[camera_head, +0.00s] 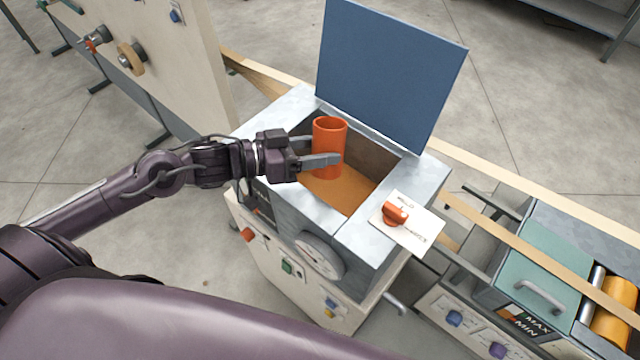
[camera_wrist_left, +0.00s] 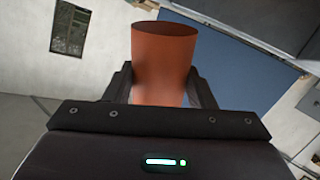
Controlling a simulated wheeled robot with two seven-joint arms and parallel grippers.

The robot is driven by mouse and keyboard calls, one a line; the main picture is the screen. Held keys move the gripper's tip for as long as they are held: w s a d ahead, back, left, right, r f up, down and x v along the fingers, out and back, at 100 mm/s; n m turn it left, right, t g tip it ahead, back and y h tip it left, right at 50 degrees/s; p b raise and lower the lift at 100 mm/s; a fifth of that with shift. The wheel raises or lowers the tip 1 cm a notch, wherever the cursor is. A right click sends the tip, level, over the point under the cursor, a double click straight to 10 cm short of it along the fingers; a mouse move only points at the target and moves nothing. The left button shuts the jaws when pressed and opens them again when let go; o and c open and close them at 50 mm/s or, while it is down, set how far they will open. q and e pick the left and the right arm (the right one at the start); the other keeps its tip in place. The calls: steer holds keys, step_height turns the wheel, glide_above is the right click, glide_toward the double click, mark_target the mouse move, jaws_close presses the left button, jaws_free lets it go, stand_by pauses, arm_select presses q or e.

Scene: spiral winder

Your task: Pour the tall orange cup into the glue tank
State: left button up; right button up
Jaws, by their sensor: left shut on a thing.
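The tall orange cup (camera_head: 329,136) is held upright by my left gripper (camera_head: 322,160), whose fingers are shut around it. The cup is over the open glue tank (camera_head: 290,108). Inside the tank is an orange-brown surface (camera_head: 345,188). In the left wrist view the cup (camera_wrist_left: 163,62) stands between the two fingers with its rim toward the top of the picture. What is inside the cup is not clear. My right gripper is not in view.
The tank's blue lid (camera_head: 390,75) stands open behind it. An orange knob (camera_head: 395,213) lies on a white card (camera_head: 412,228) on the tank's front right rim. A beige panel (camera_head: 165,60) stands at the left. A teal-covered box (camera_head: 535,265) and a yellow roller (camera_head: 615,305) are at the right.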

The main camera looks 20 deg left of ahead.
mark_target(314, 128)
arm_select(q)
steer(key=shift+f+b, duration=0.2)
steer(key=shift+b, duration=0.15)
steer(key=m+b, duration=0.1)
steer(key=f+t+b, duration=0.1)
steer(key=b, duration=0.1)
steer(key=w+m+h+b, duration=0.1)
steer(key=b, duration=0.1)
steer(key=shift+w+a+f+m, duration=0.1)
steer(key=shift+f+m, duration=0.15)
steer(key=shift+m, duration=0.05)
steer(key=shift+w+r, duration=0.1)
steer(key=shift+r, duration=0.2)
step_height(314, 128, up, 6)
steer(key=p, duration=0.6)
steer(key=shift+p, duration=0.4)
steer(key=shift+a, duration=0.1)
